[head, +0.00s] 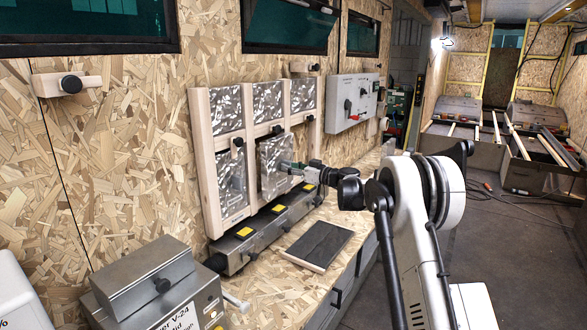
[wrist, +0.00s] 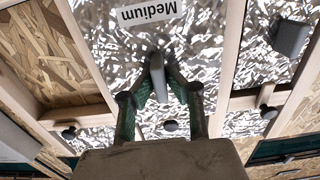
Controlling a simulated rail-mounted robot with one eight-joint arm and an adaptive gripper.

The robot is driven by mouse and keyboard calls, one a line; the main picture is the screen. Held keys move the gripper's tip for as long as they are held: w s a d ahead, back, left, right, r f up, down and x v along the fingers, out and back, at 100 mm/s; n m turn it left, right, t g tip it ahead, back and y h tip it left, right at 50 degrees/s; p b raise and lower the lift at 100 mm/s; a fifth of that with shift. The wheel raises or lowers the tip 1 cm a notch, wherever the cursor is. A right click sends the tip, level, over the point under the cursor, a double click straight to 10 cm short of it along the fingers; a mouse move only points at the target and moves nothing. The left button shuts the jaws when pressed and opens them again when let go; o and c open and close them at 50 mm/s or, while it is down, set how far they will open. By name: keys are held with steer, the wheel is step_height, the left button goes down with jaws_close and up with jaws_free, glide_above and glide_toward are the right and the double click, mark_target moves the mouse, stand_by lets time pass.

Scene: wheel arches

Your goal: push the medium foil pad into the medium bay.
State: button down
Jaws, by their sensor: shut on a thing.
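The medium foil pad (head: 271,153) is a crinkled silver panel in front of the middle lower bay of the pale wooden frame (head: 204,165). In the wrist view the pad (wrist: 205,45) carries a "Medium" label and a grey handle (wrist: 158,75). My gripper (head: 290,166) is shut on that handle; its green fingers (wrist: 160,85) sit on both sides of it. The pad looks upright and close to the frame, but I cannot tell how deep it sits. It hides most of the medium bay.
A foil pad (head: 231,175) fills the left lower bay; the right lower bay shows bare chipboard (wrist: 50,50). Knobbed wooden catches (head: 237,145) line the crossbar. Below run a grey ledge box with yellow labels (head: 245,232) and a dark board (head: 318,243) on the bench.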

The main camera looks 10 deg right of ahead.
steer(key=shift+x, duration=2.55)
steer(key=shift+w+a+b, duration=0.1)
steer(key=shift+a+b, duration=0.1)
steer(key=shift+b, duration=0.1)
steer(key=c, duration=1.7)
jaws_free()
steer(key=shift+o, duration=0.2)
steer(key=shift+d, duration=0.1)
steer(key=b, duration=0.2)
glide_toward(278, 164)
steer(key=shift+s+d+f, duration=0.5)
steer(key=shift+s+d, duration=1.55)
steer(key=shift+d, duration=1.45)
